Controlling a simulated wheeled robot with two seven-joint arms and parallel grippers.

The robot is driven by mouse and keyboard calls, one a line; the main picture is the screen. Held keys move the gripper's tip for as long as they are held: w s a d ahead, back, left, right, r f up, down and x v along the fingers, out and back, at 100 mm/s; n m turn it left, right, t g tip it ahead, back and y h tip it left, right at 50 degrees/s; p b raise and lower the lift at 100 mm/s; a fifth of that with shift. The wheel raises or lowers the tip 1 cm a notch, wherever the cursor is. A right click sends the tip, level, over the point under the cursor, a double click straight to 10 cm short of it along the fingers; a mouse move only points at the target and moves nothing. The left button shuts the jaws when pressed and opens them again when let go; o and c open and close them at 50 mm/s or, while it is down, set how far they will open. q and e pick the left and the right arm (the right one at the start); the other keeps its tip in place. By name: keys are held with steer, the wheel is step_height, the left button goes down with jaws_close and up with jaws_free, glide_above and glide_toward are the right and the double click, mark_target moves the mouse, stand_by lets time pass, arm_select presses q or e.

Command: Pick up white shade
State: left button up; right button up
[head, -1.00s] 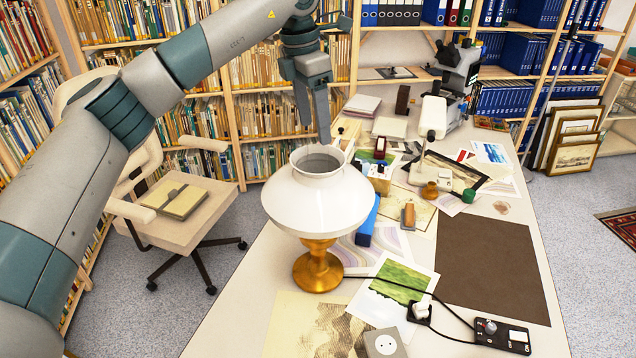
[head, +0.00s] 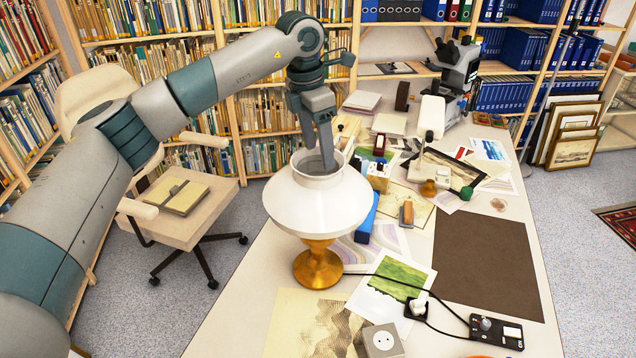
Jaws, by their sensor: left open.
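The white shade (head: 318,206) sits upright on a brass lamp base (head: 318,266) at the left side of the table. Its round top opening faces up. My left gripper (head: 326,160) comes down from above and behind, with its fingers at the shade's top opening. The fingertips seem to reach inside the rim, and their lower ends are partly hidden. The gripper is open and holds nothing that I can see. My right gripper is not in view.
A chair (head: 178,210) with a folder stands left. Bookshelves line the back.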

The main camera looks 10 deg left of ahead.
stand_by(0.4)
arm_select(q)
jaws_close()
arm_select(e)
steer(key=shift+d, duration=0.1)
arm_select(q)
steer(key=shift+r, duration=0.1)
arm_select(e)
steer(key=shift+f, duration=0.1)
